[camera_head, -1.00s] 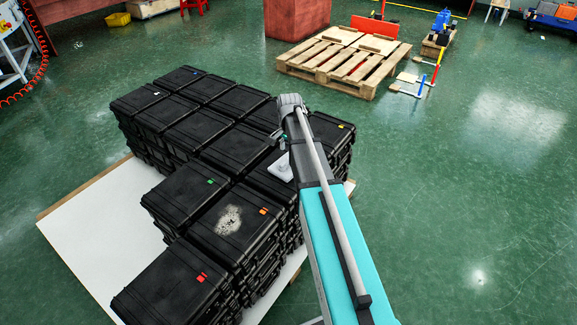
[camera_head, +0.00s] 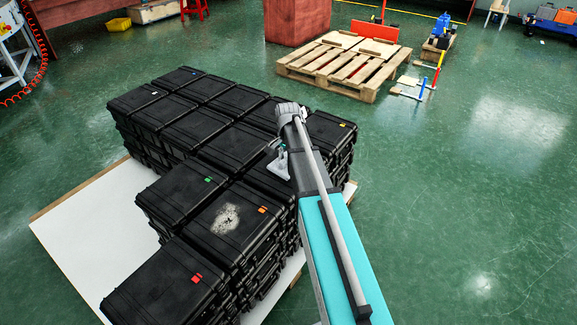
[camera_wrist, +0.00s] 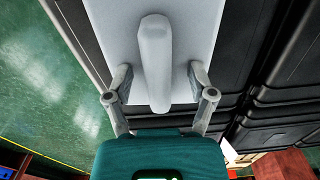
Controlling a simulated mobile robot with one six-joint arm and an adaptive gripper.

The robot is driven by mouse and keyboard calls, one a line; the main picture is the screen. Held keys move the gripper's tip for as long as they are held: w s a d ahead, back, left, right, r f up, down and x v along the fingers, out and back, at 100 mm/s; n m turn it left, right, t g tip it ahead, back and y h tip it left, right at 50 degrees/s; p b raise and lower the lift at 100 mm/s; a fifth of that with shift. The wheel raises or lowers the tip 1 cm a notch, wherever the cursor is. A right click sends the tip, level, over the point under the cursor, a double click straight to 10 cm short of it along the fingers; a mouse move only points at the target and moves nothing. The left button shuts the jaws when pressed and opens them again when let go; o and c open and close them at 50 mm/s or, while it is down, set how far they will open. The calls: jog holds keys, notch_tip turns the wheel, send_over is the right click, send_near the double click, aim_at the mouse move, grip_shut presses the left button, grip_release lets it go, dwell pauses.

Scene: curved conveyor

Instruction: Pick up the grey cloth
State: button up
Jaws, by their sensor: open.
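A pale grey flat piece with a raised rounded bar, the only thing I see that could be the grey cloth (camera_wrist: 190,40), fills the top middle of the wrist view. It also shows in the head view (camera_head: 279,167), on or just over a black case beside my arm. It looks more like a stiff pad with a handle than a loose cloth. My gripper (camera_wrist: 160,75) is open, with one finger on each side of the bar and gaps between. In the head view my arm partly hides the gripper and the pad.
Several stacked black cases (camera_head: 184,189) with coloured latches stand on a white-topped board (camera_head: 95,230). One case bears a whitish speckled patch (camera_head: 225,219). A wooden pallet (camera_head: 345,65) lies at the back. The green floor to the right is mostly clear.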

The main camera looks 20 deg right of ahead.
dwell(0.5)
grip_shut()
